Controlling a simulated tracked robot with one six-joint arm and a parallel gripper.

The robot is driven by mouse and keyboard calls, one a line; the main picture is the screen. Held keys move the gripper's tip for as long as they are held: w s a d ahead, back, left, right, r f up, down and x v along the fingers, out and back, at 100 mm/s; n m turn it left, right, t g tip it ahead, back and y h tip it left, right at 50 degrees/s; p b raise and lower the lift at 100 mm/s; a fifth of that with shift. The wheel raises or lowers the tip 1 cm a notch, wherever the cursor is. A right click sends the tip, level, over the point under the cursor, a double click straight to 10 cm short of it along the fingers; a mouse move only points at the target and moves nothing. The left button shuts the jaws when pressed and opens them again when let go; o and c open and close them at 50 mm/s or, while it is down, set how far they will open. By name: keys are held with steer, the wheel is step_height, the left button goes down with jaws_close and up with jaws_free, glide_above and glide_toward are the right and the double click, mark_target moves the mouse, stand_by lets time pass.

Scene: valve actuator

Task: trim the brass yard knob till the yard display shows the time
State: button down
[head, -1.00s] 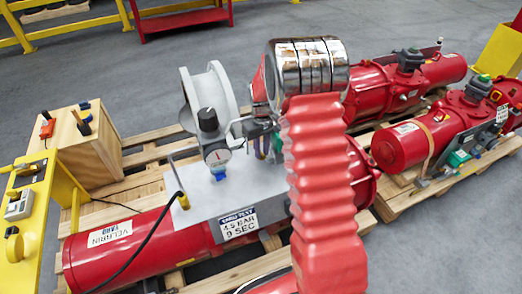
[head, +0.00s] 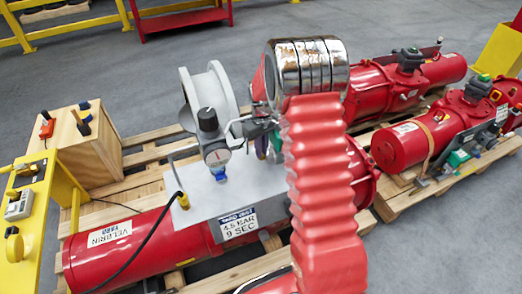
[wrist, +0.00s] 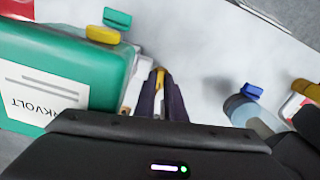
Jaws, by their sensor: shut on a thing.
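My gripper (wrist: 162,92) has its dark fingers closed around a small brass-yellow piece (wrist: 160,77), seen in the wrist view. That piece looks like the brass knob, but the fingers hide most of it. It sits beside a green box (wrist: 65,62) above the pale grey plate (wrist: 190,45). In the head view my gripper (head: 265,128) is just right of the round gauge (head: 217,157), and the knob cannot be made out there. A placard (head: 238,223) on the plate's front reads 4.5 BAR, 9 SEC. I cannot identify a readable yard display.
A black-topped regulator (head: 208,119) and a grey flanged spool (head: 209,92) stand close left of my gripper. A blue clip (wrist: 252,90) is at right in the wrist view. Red actuators (head: 400,145) on pallets lie right. A yellow panel (head: 40,195) stands left.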

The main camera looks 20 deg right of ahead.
steer(key=n, duration=0.9)
steer(key=shift+n, duration=0.3)
stand_by(0.5)
steer(key=c, duration=2.1)
jaws_free()
steer(key=shift+r, duration=0.1)
step_height(320, 180, up, 14)
steer(key=shift+f, duration=0.2)
